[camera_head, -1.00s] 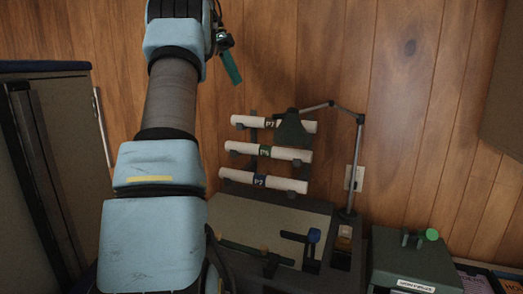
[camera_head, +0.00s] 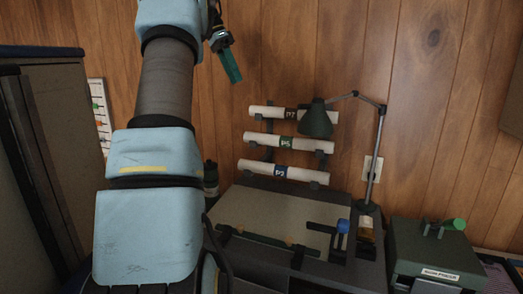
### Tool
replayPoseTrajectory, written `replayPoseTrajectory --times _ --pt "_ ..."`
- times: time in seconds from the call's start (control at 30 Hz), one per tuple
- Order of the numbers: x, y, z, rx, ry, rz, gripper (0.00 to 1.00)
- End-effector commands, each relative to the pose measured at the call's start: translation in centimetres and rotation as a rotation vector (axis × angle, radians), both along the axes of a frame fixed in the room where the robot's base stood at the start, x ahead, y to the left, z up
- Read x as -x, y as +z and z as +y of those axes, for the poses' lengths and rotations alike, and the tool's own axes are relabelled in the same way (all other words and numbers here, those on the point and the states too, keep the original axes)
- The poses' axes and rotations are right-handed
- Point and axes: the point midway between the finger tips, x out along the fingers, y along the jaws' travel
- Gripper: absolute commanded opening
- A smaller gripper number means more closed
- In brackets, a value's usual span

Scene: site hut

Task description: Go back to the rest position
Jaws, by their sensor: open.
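My gripper (camera_head: 231,66) is at the top of the head view, raised in front of the wood wall and to the left above the rolled sheets. Only part of it shows, a teal finger pointing down and right; the rest is cut off or hidden by my arm. I see nothing held at the visible finger. It is apart from everything around it.
Several white rolls (camera_head: 283,171) sit on a wall rack beside a dark green lamp (camera_head: 317,120). Below is a desk with a pale board (camera_head: 270,216). A green box (camera_head: 437,252) stands right. A dark cabinet (camera_head: 45,150) stands left, near a wall chart (camera_head: 99,115).

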Motion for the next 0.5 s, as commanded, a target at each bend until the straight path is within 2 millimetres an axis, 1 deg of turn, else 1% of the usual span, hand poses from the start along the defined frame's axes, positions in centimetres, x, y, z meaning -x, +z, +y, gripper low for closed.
replayPoseTrajectory --times 0.17,0.27,0.37,0.47,0.5 --pt "0.5 -2.5 -0.6 -0.027 0.095 0.029 0.52" --pt "1.0 -4.4 -1.0 -0.051 0.165 0.048 0.52" --pt "1.9 -6.9 -1.4 -0.08 0.252 0.068 0.52" --pt "3.5 -10.3 -1.9 -0.122 0.362 0.088 0.52" --pt "4.4 -11.8 -2.1 -0.14 0.41 0.096 0.52"
